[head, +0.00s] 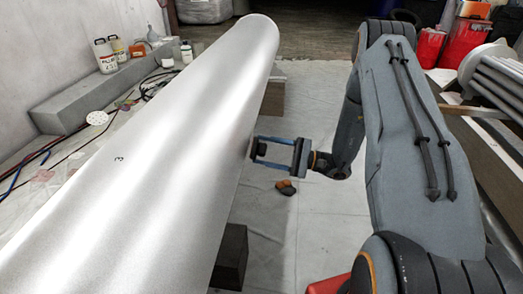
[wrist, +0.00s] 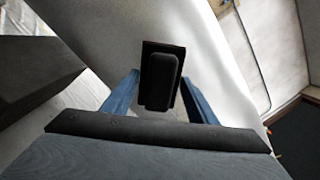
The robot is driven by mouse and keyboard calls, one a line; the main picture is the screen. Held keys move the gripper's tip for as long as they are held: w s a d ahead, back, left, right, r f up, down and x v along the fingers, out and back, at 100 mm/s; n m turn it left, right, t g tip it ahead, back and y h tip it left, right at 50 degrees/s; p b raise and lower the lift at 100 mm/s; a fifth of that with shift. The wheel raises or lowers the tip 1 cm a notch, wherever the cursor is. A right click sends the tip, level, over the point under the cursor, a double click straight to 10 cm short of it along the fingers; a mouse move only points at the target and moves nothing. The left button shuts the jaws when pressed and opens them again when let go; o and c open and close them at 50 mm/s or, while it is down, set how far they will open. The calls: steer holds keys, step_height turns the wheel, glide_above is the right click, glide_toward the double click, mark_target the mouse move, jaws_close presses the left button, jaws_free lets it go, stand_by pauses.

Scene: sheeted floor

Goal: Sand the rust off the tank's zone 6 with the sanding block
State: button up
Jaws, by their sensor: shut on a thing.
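The tank (head: 150,150) is a long pale metallic cylinder running from the near left to the far middle. One small dark mark, like a 3, shows on its upper side; I see no 6. My gripper (head: 260,151) is at the tank's right flank, its blue fingers shut on the dark sanding block (head: 259,147). In the wrist view, the block (wrist: 159,82) sits between the fingers, with the tank's grey-white surface (wrist: 215,60) behind it. The block is at or very near the tank; I cannot tell whether it touches. No clear rust patch shows; the block covers part of the surface.
A small orange-and-dark object (head: 285,187) lies on the sheeted floor (head: 320,215) below my gripper. Dark support blocks (head: 231,257) stand under the tank. Bottles (head: 105,56) and cables are on the left; red containers (head: 430,45) and pipes (head: 497,78) are on the right.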

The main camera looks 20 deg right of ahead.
steer(key=shift+v, duration=2.4)
steer(key=v, duration=0.3)
steer(key=shift+r, duration=0.1)
